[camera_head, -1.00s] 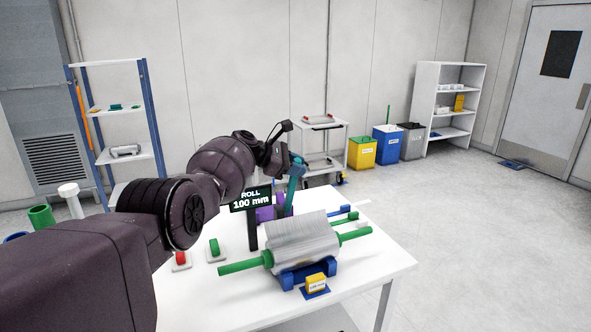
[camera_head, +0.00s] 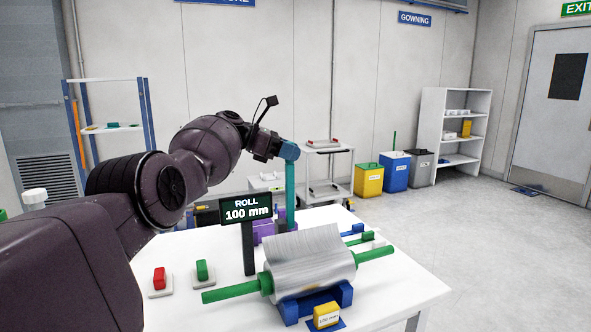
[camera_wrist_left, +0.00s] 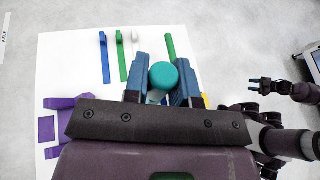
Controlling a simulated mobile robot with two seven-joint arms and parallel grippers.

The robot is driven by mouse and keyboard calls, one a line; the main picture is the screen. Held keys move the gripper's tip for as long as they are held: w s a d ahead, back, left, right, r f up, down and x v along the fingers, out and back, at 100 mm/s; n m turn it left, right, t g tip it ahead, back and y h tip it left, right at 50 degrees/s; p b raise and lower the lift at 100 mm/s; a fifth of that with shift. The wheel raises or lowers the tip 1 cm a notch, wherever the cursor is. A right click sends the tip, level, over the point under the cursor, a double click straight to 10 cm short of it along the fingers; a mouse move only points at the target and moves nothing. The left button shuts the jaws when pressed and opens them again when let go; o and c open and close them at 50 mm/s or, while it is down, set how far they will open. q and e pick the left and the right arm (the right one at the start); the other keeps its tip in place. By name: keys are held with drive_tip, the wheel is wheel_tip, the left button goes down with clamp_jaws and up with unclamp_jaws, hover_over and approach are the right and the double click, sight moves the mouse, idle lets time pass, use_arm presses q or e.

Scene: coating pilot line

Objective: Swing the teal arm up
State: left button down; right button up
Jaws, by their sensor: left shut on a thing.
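The teal arm (camera_head: 290,190) stands about upright on the table, behind the roll, beside a purple block (camera_head: 264,230). My left gripper (camera_head: 289,151) is at its top end, shut on it. In the left wrist view the blue fingers of my left gripper (camera_wrist_left: 162,88) sit on either side of the round teal top (camera_wrist_left: 164,76). The lower part of the teal arm is mostly hidden there. My right gripper (camera_wrist_left: 254,86) shows at the right of the left wrist view, its fingers apart and empty, away from the teal arm.
A silver roll (camera_head: 309,265) with green shaft ends lies in a blue cradle (camera_head: 318,300). A sign reading 100 mm (camera_head: 247,210) stands left of it. Red (camera_head: 159,278) and green (camera_head: 202,271) buttons are nearer left. Blue (camera_head: 352,229) and green bars lie behind the roll.

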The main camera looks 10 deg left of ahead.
use_arm(q)
drive_tip(key=w+b, duration=0.1)
drive_tip(key=b, duration=0.1)
drive_tip(key=w+a+n+b, duration=0.1)
drive_tip(key=b, duration=0.1)
drive_tip(key=w+a+n+g+h+b, duration=0.1)
drive_tip(key=w+b, duration=0.1)
drive_tip(key=shift+w+a+f+b, duration=0.1)
drive_tip(key=shift+a+f+b, duration=0.1)
drive_tip(key=shift+b, duration=0.2)
use_arm(e)
wheel_tip(320, 180, down, 6)
drive_tip(key=shift+s+g, duration=0.15)
drive_tip(key=shift+g, duration=0.25)
use_arm(q)
drive_tip(key=shift+r, duration=0.15)
drive_tip(key=c, duration=1)
unclamp_jaws()
drive_tip(key=shift+w+a, duration=0.1)
drive_tip(key=shift+o, duration=0.3)
drive_tip(key=shift+f, duration=0.2)
use_arm(e)
drive_tip(key=shift+f, duration=0.15)
